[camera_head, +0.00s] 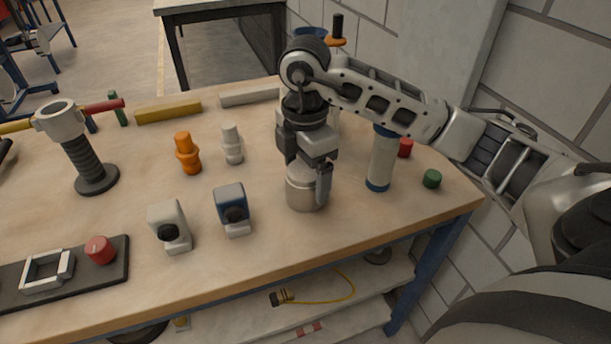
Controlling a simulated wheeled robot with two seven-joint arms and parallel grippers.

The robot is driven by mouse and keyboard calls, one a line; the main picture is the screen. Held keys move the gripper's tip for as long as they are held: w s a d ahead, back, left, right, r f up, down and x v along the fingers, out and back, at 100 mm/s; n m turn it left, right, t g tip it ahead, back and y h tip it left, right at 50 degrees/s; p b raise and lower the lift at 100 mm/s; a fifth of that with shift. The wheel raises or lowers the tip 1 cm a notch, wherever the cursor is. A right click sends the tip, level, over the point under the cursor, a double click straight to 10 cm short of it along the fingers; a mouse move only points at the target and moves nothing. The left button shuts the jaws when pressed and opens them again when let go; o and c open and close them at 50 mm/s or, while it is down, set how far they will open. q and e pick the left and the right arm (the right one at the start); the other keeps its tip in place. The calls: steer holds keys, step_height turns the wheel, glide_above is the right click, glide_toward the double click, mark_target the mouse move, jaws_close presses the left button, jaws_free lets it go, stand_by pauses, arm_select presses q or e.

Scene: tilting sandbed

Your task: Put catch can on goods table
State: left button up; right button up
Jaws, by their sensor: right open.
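A metallic cylindrical can (304,194), which looks like the catch can, stands upright on the wooden-topped table (330,228). My right gripper (306,168) points down over it, open. One finger hangs along the can's right front side; the other is mostly hidden, and I cannot tell whether either touches. The can's top is hidden by the gripper. I cannot tell whether this table is the goods table; another table (200,6) stands at the back. My left gripper is not in view.
A blue-faced block (232,205) and a grey block (169,226) with black knobs stand left of the can. A white cylinder with blue ends (382,160) is close on its right. Orange (187,155) and white (231,146) fittings stand behind. The front table edge is clear.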

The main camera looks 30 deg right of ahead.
mark_target(306, 169)
step_height(306, 169, up, 9)
steer(key=shift+p, duration=0.85)
steer(key=shift+r, duration=0.6)
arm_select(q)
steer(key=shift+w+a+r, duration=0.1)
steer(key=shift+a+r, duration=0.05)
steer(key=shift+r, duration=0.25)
